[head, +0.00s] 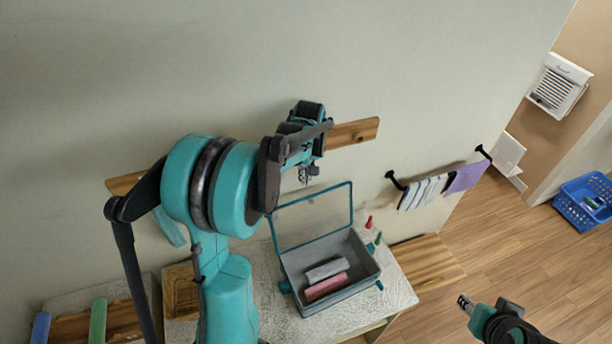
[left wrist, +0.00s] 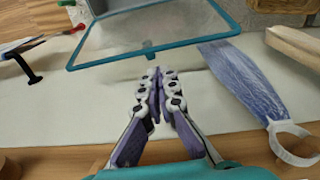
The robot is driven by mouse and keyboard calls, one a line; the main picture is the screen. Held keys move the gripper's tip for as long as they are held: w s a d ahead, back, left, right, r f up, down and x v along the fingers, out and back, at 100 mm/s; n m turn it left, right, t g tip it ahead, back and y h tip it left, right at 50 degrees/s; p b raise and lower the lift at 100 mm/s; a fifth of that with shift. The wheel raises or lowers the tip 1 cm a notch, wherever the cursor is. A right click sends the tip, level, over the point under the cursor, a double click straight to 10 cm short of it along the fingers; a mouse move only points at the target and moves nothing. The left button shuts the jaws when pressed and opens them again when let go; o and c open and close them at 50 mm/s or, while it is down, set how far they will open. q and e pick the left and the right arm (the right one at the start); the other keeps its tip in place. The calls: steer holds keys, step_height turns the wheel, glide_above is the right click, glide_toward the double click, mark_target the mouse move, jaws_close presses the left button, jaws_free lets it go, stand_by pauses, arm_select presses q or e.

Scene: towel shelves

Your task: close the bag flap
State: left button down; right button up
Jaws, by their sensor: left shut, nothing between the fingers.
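The bag (head: 347,294) is a grey box-like bag with teal trim on a pale marbled table top. Its clear, teal-edged flap (head: 313,218) stands open and raised on the wall side. A grey roll (head: 326,269) and a pink roll (head: 326,286) lie inside. My left gripper (head: 306,180) is above the flap's upper edge, near the wall. In the left wrist view its fingers (left wrist: 158,74) are together and empty, with tips close to the flap's teal edge (left wrist: 110,58); contact cannot be told. My right gripper (head: 464,301) is at the lower right, away from the bag; its jaw state is unclear.
A wooden wall shelf (head: 352,133) runs behind my left gripper. A towel bar with striped (head: 422,192) and purple (head: 467,177) towels is on the wall to the right. Small red (head: 369,222) and green (head: 378,238) items stand beside the bag. A blue basket (head: 585,203) is far right.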

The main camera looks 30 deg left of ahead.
arm_select(q)
step_height(320, 180, down, 8)
steer(key=shift+w+a+r, duration=0.15)
steer(key=shift+w+a, duration=0.15)
stand_by(0.3)
